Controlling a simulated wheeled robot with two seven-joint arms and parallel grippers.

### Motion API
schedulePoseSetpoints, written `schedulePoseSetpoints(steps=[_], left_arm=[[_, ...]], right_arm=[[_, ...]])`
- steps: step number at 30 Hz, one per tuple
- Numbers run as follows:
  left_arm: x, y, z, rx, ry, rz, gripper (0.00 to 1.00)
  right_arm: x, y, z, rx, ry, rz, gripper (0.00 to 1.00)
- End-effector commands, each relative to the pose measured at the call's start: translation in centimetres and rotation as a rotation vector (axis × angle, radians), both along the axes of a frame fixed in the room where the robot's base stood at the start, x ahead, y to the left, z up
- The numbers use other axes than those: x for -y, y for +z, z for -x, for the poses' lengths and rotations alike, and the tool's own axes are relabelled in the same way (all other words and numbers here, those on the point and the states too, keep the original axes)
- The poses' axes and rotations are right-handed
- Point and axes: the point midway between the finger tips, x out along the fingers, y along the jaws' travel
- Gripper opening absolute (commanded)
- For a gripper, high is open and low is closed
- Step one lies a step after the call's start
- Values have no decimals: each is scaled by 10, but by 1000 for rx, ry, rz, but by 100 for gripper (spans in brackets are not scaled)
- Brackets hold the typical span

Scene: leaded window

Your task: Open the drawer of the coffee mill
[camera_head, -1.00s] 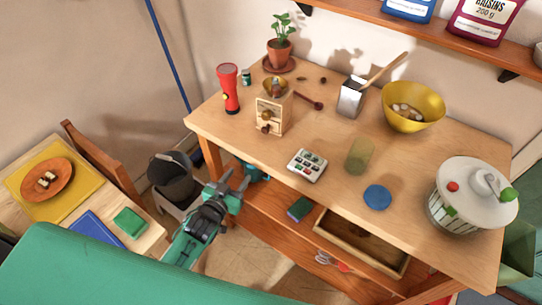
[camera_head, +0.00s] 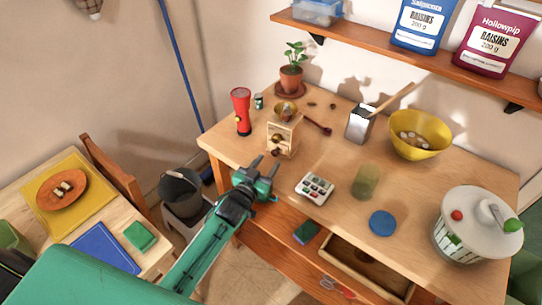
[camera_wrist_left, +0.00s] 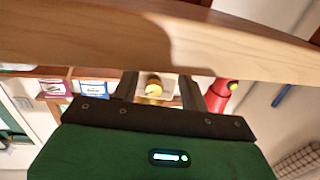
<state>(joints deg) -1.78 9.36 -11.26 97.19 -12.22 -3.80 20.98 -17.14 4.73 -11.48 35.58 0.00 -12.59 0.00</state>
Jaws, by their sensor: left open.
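The coffee mill (camera_head: 283,138) is a small pale wooden box with a hopper on top, standing near the left end of the workbench. A round knob (camera_head: 276,152) is low on its front; the drawer looks shut. My left gripper (camera_head: 266,163) is open and empty, just in front of the mill near the bench's front edge. In the left wrist view, the mill (camera_wrist_left: 168,86) and a round yellowish knob (camera_wrist_left: 153,91) show between the two fingers, apart from them. My right gripper is in no view.
A red torch (camera_head: 241,112) stands left of the mill, with a potted plant (camera_head: 291,78) behind. A calculator (camera_head: 315,187) lies to the right. The bench edge (camera_wrist_left: 160,45) crosses the wrist view. An open bench drawer (camera_head: 365,265) juts out below.

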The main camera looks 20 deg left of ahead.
Motion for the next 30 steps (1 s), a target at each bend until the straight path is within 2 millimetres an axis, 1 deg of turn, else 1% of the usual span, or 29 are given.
schedulePoseSetpoints(steps=[1, 3, 7, 11, 18, 19, 25, 26, 30], left_arm=[[2, 3, -8, 1, 0, 0, 44], [3, 2, -16, 1, 0, 0, 44], [6, 1, -26, 1, -1, 1, 44], [6, 0, -31, 1, -1, 2, 44], [6, 0, -31, 0, -1, 1, 44], [6, 0, -31, 1, -1, 1, 42], [6, 0, -31, 0, 0, 1, 3], [6, 0, -31, 0, 0, 1, 0], [6, 0, -30, 0, 0, 1, 0]], right_arm=[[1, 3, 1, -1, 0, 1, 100], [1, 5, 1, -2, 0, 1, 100], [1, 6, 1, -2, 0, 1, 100], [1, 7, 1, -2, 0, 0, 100], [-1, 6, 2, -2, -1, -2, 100], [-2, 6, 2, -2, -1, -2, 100], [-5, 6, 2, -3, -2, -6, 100], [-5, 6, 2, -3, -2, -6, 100], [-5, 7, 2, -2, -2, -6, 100]])
